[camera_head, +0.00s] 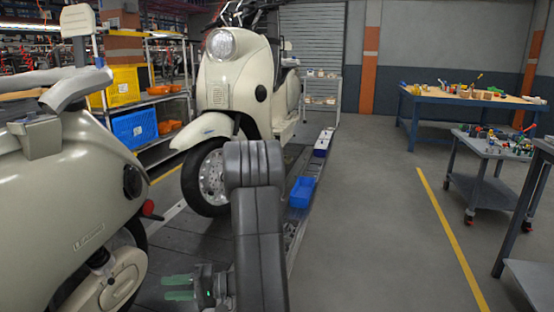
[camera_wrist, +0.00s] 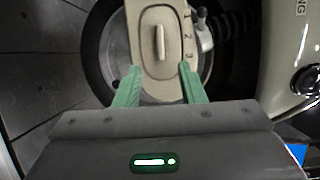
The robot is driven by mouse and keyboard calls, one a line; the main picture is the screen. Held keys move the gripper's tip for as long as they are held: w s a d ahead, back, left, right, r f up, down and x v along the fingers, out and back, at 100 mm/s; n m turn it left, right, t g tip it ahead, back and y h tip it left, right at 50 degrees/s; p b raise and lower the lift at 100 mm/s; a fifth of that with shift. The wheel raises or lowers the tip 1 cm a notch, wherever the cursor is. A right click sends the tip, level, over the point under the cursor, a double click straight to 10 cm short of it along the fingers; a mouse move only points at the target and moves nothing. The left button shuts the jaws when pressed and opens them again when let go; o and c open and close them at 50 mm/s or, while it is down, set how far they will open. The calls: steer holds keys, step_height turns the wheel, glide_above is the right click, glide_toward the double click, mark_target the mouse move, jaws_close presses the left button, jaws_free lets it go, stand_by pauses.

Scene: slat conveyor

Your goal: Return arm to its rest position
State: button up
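My gripper (camera_head: 178,288) is low at the bottom of the head view, with its two green fingers apart and nothing visible between them. In the wrist view my gripper (camera_wrist: 160,88) also shows its green fingers spread. Past them is a beige panel (camera_wrist: 160,70) with a raised handle-like bar and the marks 1, 2, 3, in front of a dark wheel. Whether the fingertips touch the panel cannot be told. My dark arm rises in the middle of the head view.
A cream scooter (camera_head: 75,190) stands close at left, another scooter (camera_head: 235,85) ahead. A blue bin (camera_head: 302,192) lies along the conveyor edge. A shelf holds yellow (camera_head: 122,88) and blue crates (camera_head: 135,127). A workbench (camera_head: 470,98) and cart (camera_head: 490,147) stand right. The floor between is clear.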

steer(key=a, duration=0.3)
steer(key=s+a, duration=0.1)
steer(key=a, duration=0.3)
steer(key=a+b, duration=0.1)
steer(key=a, duration=0.2)
steer(key=shift+s+a, duration=0.2)
steer(key=shift+a+r+p, duration=0.15)
steer(key=shift+r+p, duration=0.05)
steer(key=shift+p, duration=0.15)
steer(key=b, duration=0.2)
glide_toward(125, 289)
steer(key=shift+s+f, duration=0.1)
steer(key=shift+s, duration=0.7)
steer(key=shift+s+f, duration=0.15)
steer(key=shift+s, duration=0.65)
steer(key=shift+s+f, duration=0.1)
